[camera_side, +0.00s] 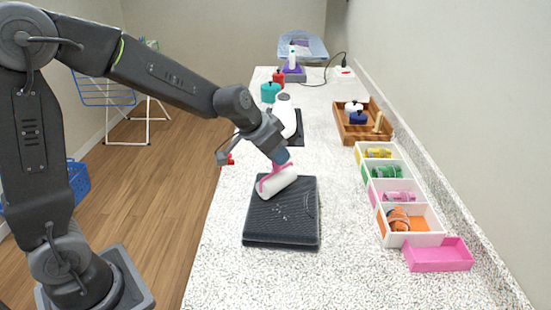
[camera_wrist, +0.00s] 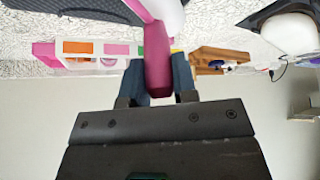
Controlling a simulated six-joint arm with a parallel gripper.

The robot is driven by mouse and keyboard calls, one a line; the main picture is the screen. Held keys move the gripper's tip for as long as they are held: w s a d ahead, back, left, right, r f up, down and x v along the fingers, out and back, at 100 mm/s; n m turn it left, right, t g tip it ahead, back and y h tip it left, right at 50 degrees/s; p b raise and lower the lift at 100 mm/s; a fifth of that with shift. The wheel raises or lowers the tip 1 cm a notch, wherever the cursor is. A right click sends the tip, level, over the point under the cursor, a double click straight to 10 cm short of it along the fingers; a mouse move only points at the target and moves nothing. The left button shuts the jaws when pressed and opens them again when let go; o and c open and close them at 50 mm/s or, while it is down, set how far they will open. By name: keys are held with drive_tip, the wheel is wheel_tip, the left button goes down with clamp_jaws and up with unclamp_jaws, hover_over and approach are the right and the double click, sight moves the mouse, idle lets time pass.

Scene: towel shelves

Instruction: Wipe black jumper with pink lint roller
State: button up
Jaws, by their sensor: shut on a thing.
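The black jumper (camera_side: 284,222) lies folded flat on the speckled counter, with small pale specks of lint near its middle. My gripper (camera_side: 283,160) is shut on the pink handle of the lint roller (camera_side: 276,181). The roller's white head is at the jumper's far left part; it looks to be on or just above the cloth, and I cannot tell if it touches. In the wrist view the pink handle (camera_wrist: 158,72) sits between my two fingers, and the jumper (camera_wrist: 85,8) shows at the top left edge.
To the right stand a row of small bins (camera_side: 412,238) with coloured items, a pink tray (camera_side: 438,254) and a wooden tray (camera_side: 385,137). Behind the jumper are a white kettle-like object (camera_side: 285,112) on a black base and a teal pot (camera_side: 270,92). Counter in front is clear.

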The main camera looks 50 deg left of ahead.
drive_tip(key=shift+w+a, duration=0.7)
drive_tip(key=shift+w, duration=0.2)
drive_tip(key=shift+w+d, duration=0.25)
drive_tip(key=shift+d, duration=0.15)
drive_tip(key=shift+s+d, duration=4.2)
drive_tip(key=shift+s, duration=0.65)
wheel_tip(320, 180, up, 8)
drive_tip(key=shift+r, duration=0.1)
